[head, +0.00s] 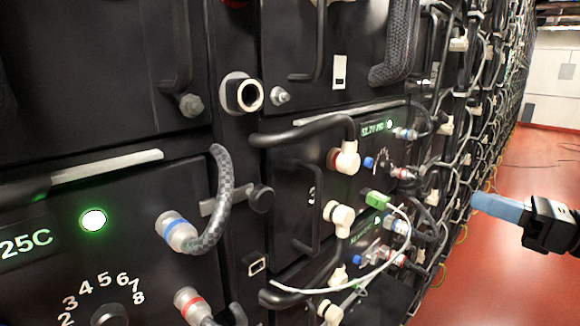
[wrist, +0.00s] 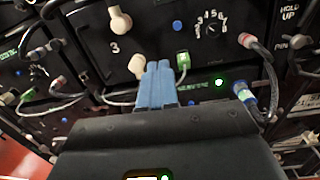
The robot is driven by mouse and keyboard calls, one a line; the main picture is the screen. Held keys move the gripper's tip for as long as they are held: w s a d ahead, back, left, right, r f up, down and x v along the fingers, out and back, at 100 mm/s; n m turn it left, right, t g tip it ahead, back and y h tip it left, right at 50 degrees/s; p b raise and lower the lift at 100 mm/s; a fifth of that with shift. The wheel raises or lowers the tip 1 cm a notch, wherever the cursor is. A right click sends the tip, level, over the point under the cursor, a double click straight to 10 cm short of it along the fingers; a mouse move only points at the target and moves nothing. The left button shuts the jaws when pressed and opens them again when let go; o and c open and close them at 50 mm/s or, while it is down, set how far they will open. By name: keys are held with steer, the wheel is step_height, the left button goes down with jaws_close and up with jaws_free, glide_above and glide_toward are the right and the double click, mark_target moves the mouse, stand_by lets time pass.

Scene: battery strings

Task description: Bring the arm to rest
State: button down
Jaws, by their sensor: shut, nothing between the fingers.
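My gripper (head: 477,202) is at the right of the head view, with blue fingers and a black body. It points left toward the battery racks and stands over the red floor in the picture. In the wrist view its blue fingers (wrist: 158,66) are together and point at a battery front panel. Nothing shows between them. I cannot tell exactly how far the fingertips are from the panel, but the head view shows them apart from it.
Black battery modules (head: 295,195) with handles, cables and connectors fill the left and middle. A green plug (head: 376,198) with a white cable sits on one panel. Cables stick out from the racks. The red floor (head: 480,265) at right is open.

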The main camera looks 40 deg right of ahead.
steer(key=w+a+f+m+t+y, duration=0.1)
steer(key=a+f+m+t, duration=0.15)
steer(key=a+m, duration=0.75)
steer(key=w+a+f+m+t, duration=0.1)
steer(key=a+m+t, duration=0.4)
steer(key=a, duration=0.8)
steer(key=s+a+f+m+g+h, duration=0.1)
steer(key=s+a+f+m+g, duration=0.4)
steer(key=m, duration=0.6)
steer(key=s+a+f+m+g+h, duration=0.2)
steer(key=s+a+f+m+g, duration=0.3)
steer(key=s+f+m, duration=0.4)
steer(key=shift+s+a+f+m+g+h, duration=0.25)
steer(key=shift+f+m+g+h, duration=0.1)
steer(key=shift+m+g, duration=0.45)
steer(key=shift+w, duration=0.1)
stand_by(1.1)
